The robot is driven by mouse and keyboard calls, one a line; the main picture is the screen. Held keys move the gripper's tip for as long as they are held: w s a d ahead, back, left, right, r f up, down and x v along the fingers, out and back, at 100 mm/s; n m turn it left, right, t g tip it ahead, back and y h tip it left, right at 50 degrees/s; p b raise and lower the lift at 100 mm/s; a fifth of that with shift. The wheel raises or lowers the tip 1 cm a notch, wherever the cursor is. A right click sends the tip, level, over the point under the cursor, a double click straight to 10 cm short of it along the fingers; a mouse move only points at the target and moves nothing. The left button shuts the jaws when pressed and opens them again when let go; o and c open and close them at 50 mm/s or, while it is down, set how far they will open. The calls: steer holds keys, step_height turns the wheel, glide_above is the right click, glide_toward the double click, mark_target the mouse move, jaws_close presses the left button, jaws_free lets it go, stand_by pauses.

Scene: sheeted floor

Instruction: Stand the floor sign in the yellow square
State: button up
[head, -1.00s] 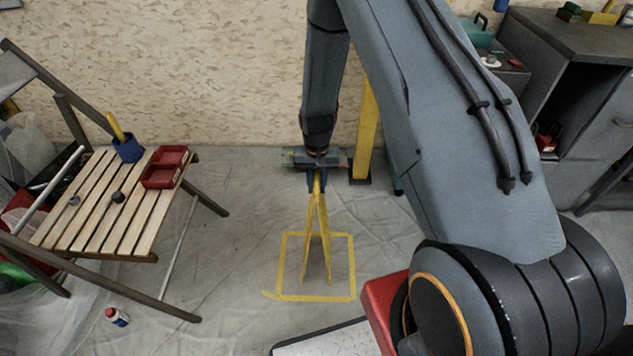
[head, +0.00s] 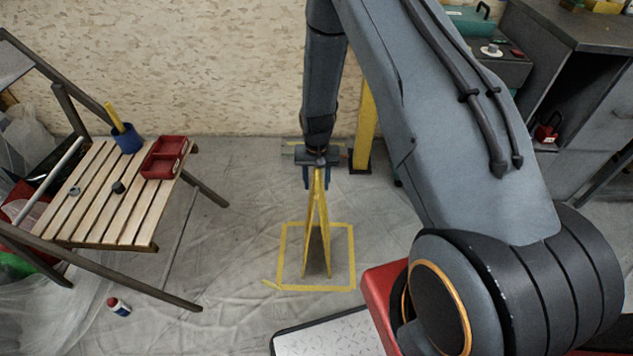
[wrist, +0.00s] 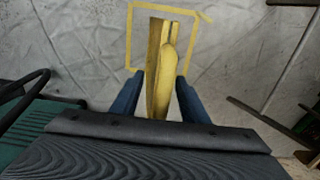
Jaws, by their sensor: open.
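The yellow floor sign (head: 317,235) stands upright as a narrow A-shape inside the yellow tape square (head: 352,262) on the floor. Its lower edges lie within the tape outline in the head view. In the wrist view the sign (wrist: 161,75) is seen from above, with the tape square (wrist: 130,40) around it. My gripper (head: 317,182) is at the top of the sign. Its blue fingers are open, one on each side of the sign's top, and a gap shows beside the sign in the wrist view (wrist: 158,95).
A slatted wooden chair (head: 110,195) with a blue cup (head: 127,140) and red tray (head: 164,158) stands at left. A small bottle (head: 118,306) lies on the floor. A yellow post (head: 364,130) stands behind my arm, and a grey cabinet (head: 590,90) is at right.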

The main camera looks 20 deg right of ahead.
steer(key=shift+r, duration=0.1)
step_height(320, 180, up, 12)
steer(key=shift+f, duration=0.1)
steer(key=s+d+r, duration=0.4)
steer(key=s+r, duration=0.6)
steer(key=r, duration=0.4)
steer(key=s+r, duration=0.4)
steer(key=s, duration=0.3)
steer(key=s+d+r+n, duration=0.1)
steer(key=s+r, duration=0.3)
steer(key=s, duration=0.4)
steer(key=shift+n, duration=0.3)
steer(key=shift+r, duration=0.1)
